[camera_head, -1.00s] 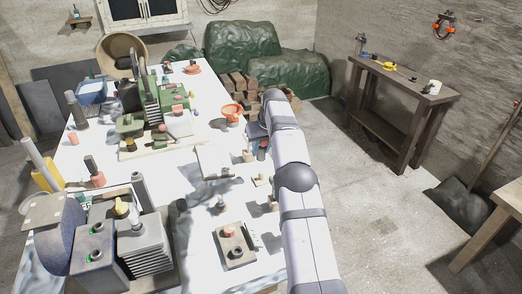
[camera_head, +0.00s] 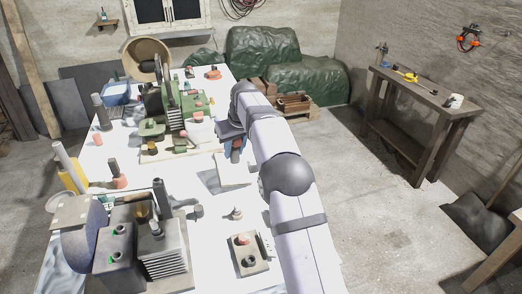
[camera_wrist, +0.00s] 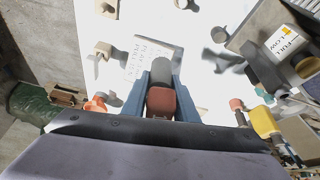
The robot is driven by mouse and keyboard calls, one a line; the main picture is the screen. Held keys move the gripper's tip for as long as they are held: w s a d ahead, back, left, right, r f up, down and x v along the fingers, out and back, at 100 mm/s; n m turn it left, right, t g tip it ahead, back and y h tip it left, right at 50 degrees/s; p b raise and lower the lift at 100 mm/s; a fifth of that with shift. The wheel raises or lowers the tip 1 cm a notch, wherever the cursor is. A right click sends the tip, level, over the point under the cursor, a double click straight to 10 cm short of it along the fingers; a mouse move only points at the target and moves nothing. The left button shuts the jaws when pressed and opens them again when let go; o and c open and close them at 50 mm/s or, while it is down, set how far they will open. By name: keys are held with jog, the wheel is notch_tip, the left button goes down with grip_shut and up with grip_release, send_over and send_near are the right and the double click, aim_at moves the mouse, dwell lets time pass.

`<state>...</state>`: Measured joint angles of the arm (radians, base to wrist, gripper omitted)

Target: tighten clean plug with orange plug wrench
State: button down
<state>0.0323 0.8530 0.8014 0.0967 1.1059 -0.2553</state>
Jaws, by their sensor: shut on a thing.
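My gripper (camera_wrist: 163,90) is shut on a tool with a dark grey cylinder and a red-orange block end (camera_wrist: 161,103), which looks like the orange plug wrench. In the head view my gripper (camera_head: 233,138) is above the white table, right of the green machine. A grey engine block (camera_head: 114,250) with round holes, some ringed green, stands at the front left. A small board (camera_head: 262,262) at the table's front carries a reddish piece and a dark piece. I cannot tell which piece is the clean plug.
A finned grey cylinder block (camera_head: 164,252) stands beside the engine block. A green machine (camera_head: 188,118) stands farther back. A printed sheet (camera_wrist: 146,62) lies under my gripper. A side bench (camera_head: 425,95) stands at the right. The table's middle is mostly clear.

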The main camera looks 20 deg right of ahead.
jog(key=s+a+r+n+p, duration=0.1)
jog(key=s+a+r, duration=0.2)
jog(key=a, duration=0.2)
jog(key=s+a+r+n+y+p, duration=0.1)
jog(key=s+a+r+p, duration=0.15)
jog(key=a, duration=0.25)
jog(key=s+a+r+n, duration=0.1)
jog(key=s+a+r, duration=0.1)
jog(key=a+r, duration=0.3)
notch_tip(320, 180, up, 6)
jog(key=f+n+y+p, duration=0.1)
jog(key=n+p, duration=0.1)
jog(key=p, duration=0.2)
send_over(152, 221)
jog(key=shift+r+g, duration=0.25)
jog(key=shift+g, duration=0.05)
jog(key=shift+w+f+b, duration=0.1)
jog(key=shift+f+b, duration=4.45)
jog(key=shift+f, duration=1.35)
jog(key=shift+f, duration=0.3)
jog(key=shift+f+b, duration=0.3)
jog(key=shift+f, duration=0.05)
jog(key=shift+f+b, duration=1.6)
jog(key=shift+f, duration=0.7)
jog(key=shift+f, duration=0.1)
